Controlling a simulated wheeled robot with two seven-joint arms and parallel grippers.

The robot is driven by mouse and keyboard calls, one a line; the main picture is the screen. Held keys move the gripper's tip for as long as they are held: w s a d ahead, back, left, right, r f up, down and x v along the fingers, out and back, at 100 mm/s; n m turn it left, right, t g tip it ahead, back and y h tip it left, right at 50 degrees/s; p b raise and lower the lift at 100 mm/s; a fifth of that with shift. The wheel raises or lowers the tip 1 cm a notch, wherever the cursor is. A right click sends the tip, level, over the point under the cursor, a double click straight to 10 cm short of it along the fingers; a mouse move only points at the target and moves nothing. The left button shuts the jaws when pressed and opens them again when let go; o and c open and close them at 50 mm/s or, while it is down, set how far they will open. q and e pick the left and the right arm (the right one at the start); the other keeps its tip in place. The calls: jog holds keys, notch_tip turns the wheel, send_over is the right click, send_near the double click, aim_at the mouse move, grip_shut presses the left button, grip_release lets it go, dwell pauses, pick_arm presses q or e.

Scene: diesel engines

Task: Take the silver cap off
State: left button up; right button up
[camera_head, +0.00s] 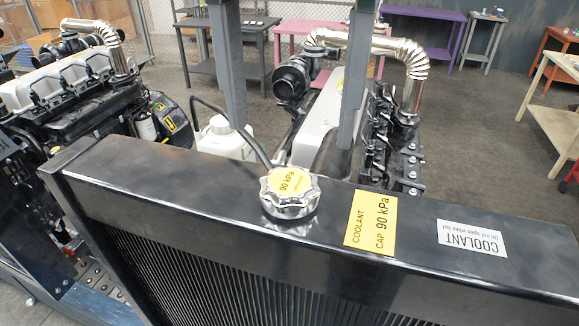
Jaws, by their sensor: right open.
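The silver cap (290,194) sits on the filler neck on top of the black radiator (190,188). It has a scalloped metal rim and a yellow round label reading 90 kPa. My left gripper is not in view. Nothing touches the cap from above.
A yellow coolant label (371,222) and a white label (472,238) lie flat on the radiator top. A white tank (222,140) and hose are behind the cap. Grey upright posts (228,65) rise behind. Another engine (70,90) stands left. Space above the radiator top is clear.

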aim_at(290, 181)
jog(key=shift+f+b, duration=1.3)
jog(key=shift+f, duration=2.15)
jog(key=shift+r, duration=0.1)
jog(key=shift+b, duration=0.45)
jog(key=c, duration=1.5)
